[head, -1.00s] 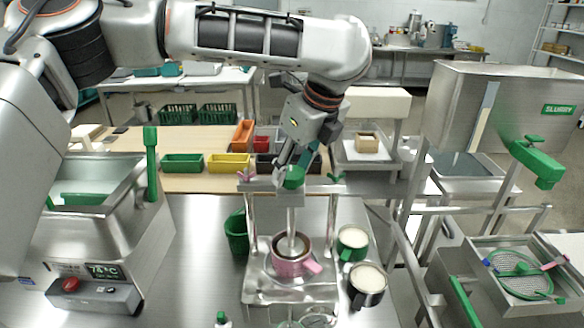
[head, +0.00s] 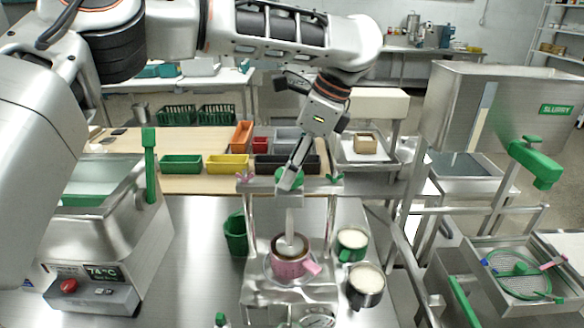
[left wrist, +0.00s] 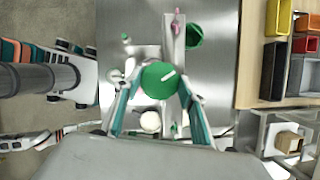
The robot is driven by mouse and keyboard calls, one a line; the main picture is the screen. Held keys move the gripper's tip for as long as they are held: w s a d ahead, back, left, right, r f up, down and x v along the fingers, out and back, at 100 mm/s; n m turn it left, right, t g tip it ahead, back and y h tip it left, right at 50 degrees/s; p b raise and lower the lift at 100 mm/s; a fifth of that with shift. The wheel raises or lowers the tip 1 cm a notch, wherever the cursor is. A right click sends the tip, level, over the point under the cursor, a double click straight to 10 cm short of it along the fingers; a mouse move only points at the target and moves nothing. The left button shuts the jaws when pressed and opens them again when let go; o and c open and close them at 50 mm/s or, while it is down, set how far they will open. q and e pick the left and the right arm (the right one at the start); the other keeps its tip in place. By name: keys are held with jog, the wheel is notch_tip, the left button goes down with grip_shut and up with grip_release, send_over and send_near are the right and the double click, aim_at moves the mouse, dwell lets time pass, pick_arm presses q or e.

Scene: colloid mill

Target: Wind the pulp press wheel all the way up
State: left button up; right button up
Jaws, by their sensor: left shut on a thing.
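The pulp press (head: 330,235) stands on the steel bench, with two posts and a crossbar. Its green wheel (head: 293,174) sits on top at the middle of the crossbar, partly hidden by my gripper. In the left wrist view the wheel (left wrist: 160,82) is a round green disc with a white mark. My left gripper (head: 287,182) comes down on it from above, with its fingers on either side, shut on the wheel. The screw shaft (head: 291,222) runs down from the crossbar into a pink-handled pot (head: 290,268). My right gripper is in neither view.
Two cups with pale contents, one green (head: 352,240) and one dark (head: 366,283), stand right of the press. A green bin (head: 236,236) is left of it. A heated unit (head: 110,245) stands at left. Colored trays (head: 228,164) lie behind.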

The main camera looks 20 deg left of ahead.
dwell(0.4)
pick_arm(q)
jog(key=o, duration=1.1)
jog(key=shift+o, duration=0.2)
